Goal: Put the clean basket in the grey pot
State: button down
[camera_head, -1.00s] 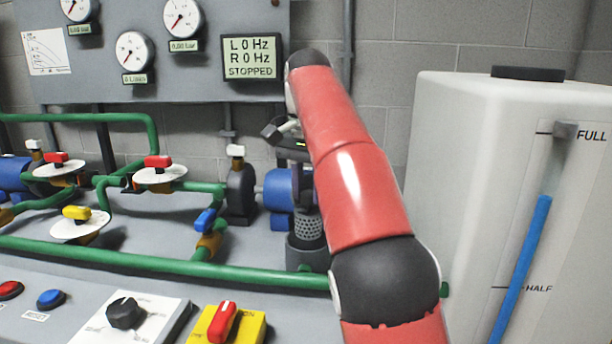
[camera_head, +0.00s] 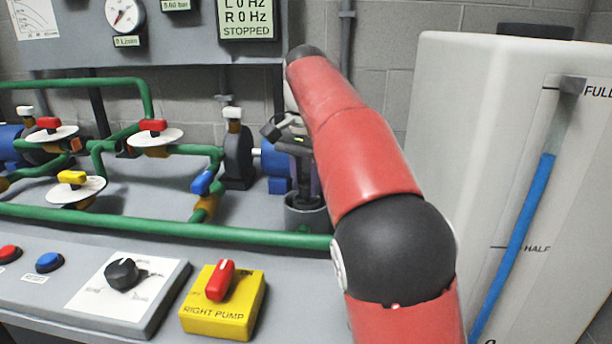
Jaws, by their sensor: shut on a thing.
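The grey pot (camera_head: 306,218) stands on the bench behind the green front pipe, just left of my red arm. My gripper (camera_head: 304,188) points down at the pot's mouth, partly hidden by my arm, and is shut on the clean basket. The basket's mesh body no longer shows clearly; it appears to be down inside the pot, below the rim. I cannot tell whether it touches the pot's bottom.
A green pipe (camera_head: 170,228) runs along the front of the pot. A blue motor (camera_head: 277,167) and dark pump (camera_head: 238,155) stand behind left. A white tank (camera_head: 470,130) is right. A yellow switch box (camera_head: 224,303) is in front.

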jog(key=shift+f+b, duration=0.35)
jog(key=shift+f, duration=0.2)
dwell(0.4)
jog(key=c, duration=1)
grip_release()
jog(key=shift+c, duration=0.2)
